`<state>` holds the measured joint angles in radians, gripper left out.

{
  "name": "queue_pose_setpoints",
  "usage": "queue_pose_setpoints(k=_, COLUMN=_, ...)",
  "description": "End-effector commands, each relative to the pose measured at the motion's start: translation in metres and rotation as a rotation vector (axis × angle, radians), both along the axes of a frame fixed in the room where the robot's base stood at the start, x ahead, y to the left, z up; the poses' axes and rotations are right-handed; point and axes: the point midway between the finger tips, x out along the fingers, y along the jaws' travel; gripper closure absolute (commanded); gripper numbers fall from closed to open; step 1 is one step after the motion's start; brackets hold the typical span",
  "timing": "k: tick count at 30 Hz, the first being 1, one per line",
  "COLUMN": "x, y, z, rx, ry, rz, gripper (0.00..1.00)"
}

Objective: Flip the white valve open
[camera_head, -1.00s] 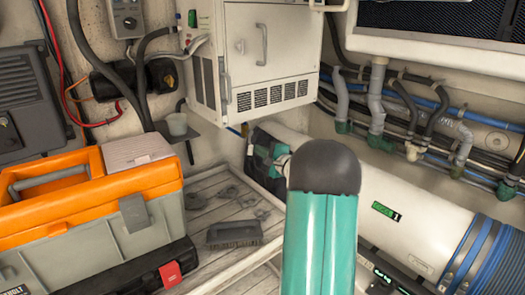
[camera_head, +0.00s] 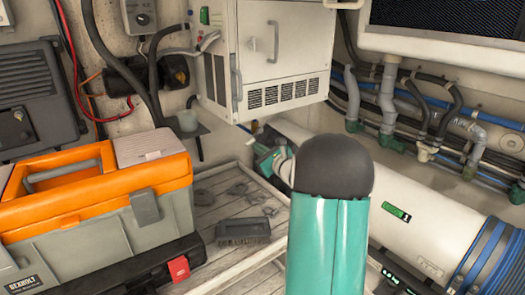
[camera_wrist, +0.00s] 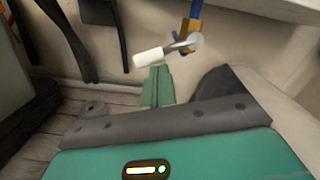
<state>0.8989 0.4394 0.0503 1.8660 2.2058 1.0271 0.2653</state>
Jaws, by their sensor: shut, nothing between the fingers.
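The white valve handle (camera_wrist: 150,57) shows near the top middle of the wrist view. Its grey metal lever runs up and right to a round hub beside a yellow and blue fitting (camera_wrist: 188,32). My gripper (camera_wrist: 158,72) has its green fingers together and empty. The fingertips appear just below the white handle; I cannot tell whether they touch it. In the head view my gripper (camera_head: 268,160) is partly hidden behind my arm.
A white cabinet (camera_head: 270,55) hangs above the gripper. A large white cylinder (camera_head: 425,225) lies to the right, below hoses and pipes (camera_head: 440,120). An orange and grey toolbox (camera_head: 95,210) stands left. A brush (camera_head: 243,231) lies on the wooden slats.

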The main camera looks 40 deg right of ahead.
Motion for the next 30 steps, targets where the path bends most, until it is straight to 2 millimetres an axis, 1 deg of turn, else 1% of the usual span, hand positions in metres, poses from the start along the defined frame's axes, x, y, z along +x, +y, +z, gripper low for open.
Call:
queue_pose_setpoints(k=6, x=0.001, y=0.007, z=0.009, rx=0.179, ry=-0.021, rz=0.001, gripper=1.00)
queue_pose_setpoints(k=11, x=0.001, y=0.010, z=0.013, rx=0.281, ry=-0.032, rz=0.001, gripper=1.00)
queue_pose_setpoints(k=18, x=0.001, y=0.012, z=0.018, rx=0.275, ry=-0.031, rz=0.001, gripper=1.00)
queue_pose_setpoints(k=30, x=0.001, y=0.013, z=0.019, rx=0.273, ry=-0.031, rz=0.001, gripper=1.00)
